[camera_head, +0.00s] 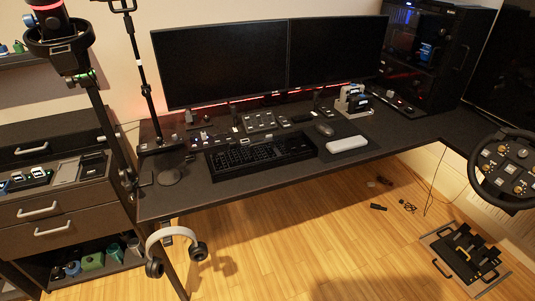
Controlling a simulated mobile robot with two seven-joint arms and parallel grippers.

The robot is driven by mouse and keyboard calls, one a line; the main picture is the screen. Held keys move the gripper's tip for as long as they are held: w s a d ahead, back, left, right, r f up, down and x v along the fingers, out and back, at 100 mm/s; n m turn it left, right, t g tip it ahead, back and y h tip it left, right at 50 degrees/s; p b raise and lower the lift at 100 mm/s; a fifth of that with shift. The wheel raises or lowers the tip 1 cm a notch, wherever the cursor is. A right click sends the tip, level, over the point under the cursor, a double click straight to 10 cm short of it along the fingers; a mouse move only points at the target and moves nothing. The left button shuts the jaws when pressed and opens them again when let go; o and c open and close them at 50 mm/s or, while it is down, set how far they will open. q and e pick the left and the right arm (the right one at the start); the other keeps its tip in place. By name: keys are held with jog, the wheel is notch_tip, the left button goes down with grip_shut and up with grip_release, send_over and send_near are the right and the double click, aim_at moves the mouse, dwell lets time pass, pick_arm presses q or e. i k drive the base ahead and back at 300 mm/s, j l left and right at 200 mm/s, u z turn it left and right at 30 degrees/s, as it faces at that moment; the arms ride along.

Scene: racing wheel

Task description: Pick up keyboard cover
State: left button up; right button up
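A black keyboard (255,156) lies on the dark desk, in front of the two monitors. A dark flat rim shows around its keys, but I cannot tell whether this is a separate keyboard cover. No other cover is clearly visible. Neither of my grippers shows in the head view.
Left of the keyboard stand a microphone on a boom arm (98,105) and a thin stand (168,177). Headphones (176,250) hang at the desk's front edge. The wooden floor (290,230) in front is mostly clear.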

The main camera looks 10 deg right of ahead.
aim_at(236, 162)
jog(key=i+l, duration=0.25)
jog(key=i+l+u, duration=0.15)
jog(key=l, duration=0.3)
jog(key=i+l, duration=0.3)
jog(key=i+l+u, duration=0.15)
jog(key=l, duration=0.3)
jog(key=i+l, duration=0.25)
jog(key=l, duration=0.2)
jog(key=i+l+u, duration=0.1)
jog(key=l, duration=0.3)
jog(key=i+l+u, duration=0.1)
jog(key=i+l, duration=0.35)
jog(key=l, duration=0.4)
jog(key=u, duration=0.05)
